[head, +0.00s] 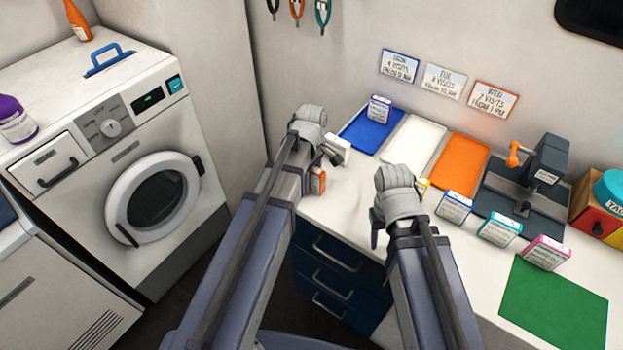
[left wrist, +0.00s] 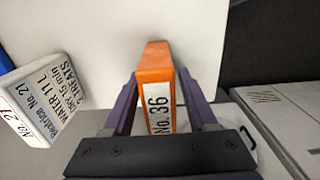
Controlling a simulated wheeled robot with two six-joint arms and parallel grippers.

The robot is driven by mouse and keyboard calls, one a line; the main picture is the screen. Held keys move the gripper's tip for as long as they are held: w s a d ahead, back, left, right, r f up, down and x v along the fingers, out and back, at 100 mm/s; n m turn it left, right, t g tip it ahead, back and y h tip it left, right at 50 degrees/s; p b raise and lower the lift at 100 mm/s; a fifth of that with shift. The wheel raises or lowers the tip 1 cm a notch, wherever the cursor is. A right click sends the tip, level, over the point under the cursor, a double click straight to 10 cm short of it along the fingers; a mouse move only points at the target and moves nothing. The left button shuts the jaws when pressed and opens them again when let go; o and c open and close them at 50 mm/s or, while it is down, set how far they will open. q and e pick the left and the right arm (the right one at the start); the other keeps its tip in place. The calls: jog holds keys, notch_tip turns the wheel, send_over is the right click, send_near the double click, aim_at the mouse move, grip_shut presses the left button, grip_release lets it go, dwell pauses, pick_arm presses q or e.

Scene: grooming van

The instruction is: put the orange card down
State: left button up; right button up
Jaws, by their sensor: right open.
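The orange card (head: 318,182), a thick block with a label reading No. 36, shows at the counter's left end. In the left wrist view the orange card (left wrist: 155,85) stands between the two purple fingers. My left gripper (left wrist: 160,100) is shut on it. In the head view my left gripper (head: 322,165) is mostly hidden by its own wrist; I cannot tell whether the card touches the counter. My right gripper (head: 378,228) is open at the counter's front edge, its fingers largely hidden by the arm.
A white card (head: 337,149) stands close beside my left gripper. Blue (head: 362,135), white (head: 407,150) and orange (head: 455,172) trays lie at the back; the blue one holds a card (head: 380,108). Several cards stand before a dark press (head: 540,175). A green mat (head: 555,305) is bare.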

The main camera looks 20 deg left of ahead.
jog(key=shift+r, duration=0.1)
pick_arm(q)
notch_tip(320, 180, up, 12)
jog(key=p, duration=1.2)
jog(key=shift+r, duration=0.2)
jog(key=shift+s+d+m, duration=0.3)
jog(key=s+d+m, duration=0.3)
jog(key=s+m, duration=0.1)
jog(key=m, duration=0.1)
jog(key=s+d+m, duration=0.3)
jog(key=s+m, duration=0.2)
jog(key=m, duration=0.1)
jog(key=s+d+m+y, duration=0.1)
jog(key=s+d+m, duration=0.3)
jog(key=m, duration=0.2)
jog(key=shift+s, duration=0.35)
pick_arm(e)
notch_tip(320, 180, up, 12)
